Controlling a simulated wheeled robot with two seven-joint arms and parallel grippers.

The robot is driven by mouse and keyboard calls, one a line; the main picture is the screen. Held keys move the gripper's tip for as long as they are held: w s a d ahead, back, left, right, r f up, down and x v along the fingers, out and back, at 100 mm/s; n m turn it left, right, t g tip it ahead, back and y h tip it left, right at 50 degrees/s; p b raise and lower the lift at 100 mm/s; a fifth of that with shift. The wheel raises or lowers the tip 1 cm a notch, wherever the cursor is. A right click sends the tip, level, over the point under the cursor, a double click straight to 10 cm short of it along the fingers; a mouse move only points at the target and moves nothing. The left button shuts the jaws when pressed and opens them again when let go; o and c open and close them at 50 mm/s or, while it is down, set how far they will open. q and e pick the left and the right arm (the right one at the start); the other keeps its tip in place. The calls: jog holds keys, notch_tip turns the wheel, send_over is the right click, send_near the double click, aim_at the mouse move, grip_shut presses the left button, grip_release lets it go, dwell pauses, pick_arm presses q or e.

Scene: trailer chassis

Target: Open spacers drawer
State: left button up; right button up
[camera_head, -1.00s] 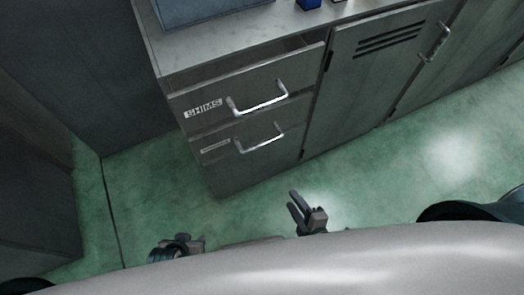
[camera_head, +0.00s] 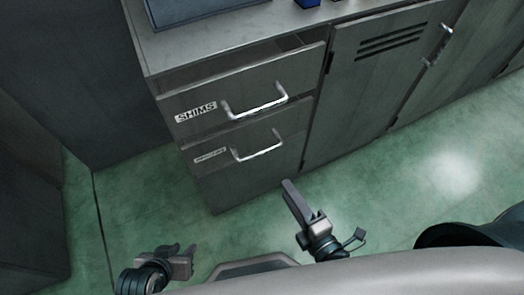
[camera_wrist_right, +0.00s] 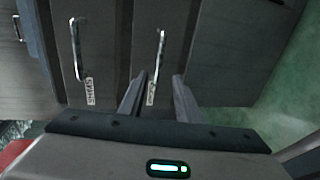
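The lower drawer (camera_head: 232,178) of the grey cabinet has a silver bar handle (camera_head: 258,150) and a small label (camera_head: 209,156) too blurred to read. Its front looks closed. In the right wrist view, its handle (camera_wrist_right: 160,52) stands ahead of the fingertips. My right gripper (camera_head: 288,184) is below and to the right of that handle, apart from it. The right wrist view shows its two fingers (camera_wrist_right: 159,75) spread with nothing between them. My left gripper (camera_head: 191,250) is low at the left, away from the cabinet; its finger gap is unclear.
The upper drawer (camera_head: 235,88), labelled SHIMS, is pulled partly open above the lower one. A cabinet door (camera_head: 370,80) with vents stands to the right. A blue-grey box (camera_head: 200,12) sits on the worktop (camera_head: 270,30). The green floor (camera_head: 400,180) in front is clear.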

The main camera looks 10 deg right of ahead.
aim_at(262, 151)
jog(key=x, duration=1.7)
jog(key=shift+w, duration=0.1)
grip_shut()
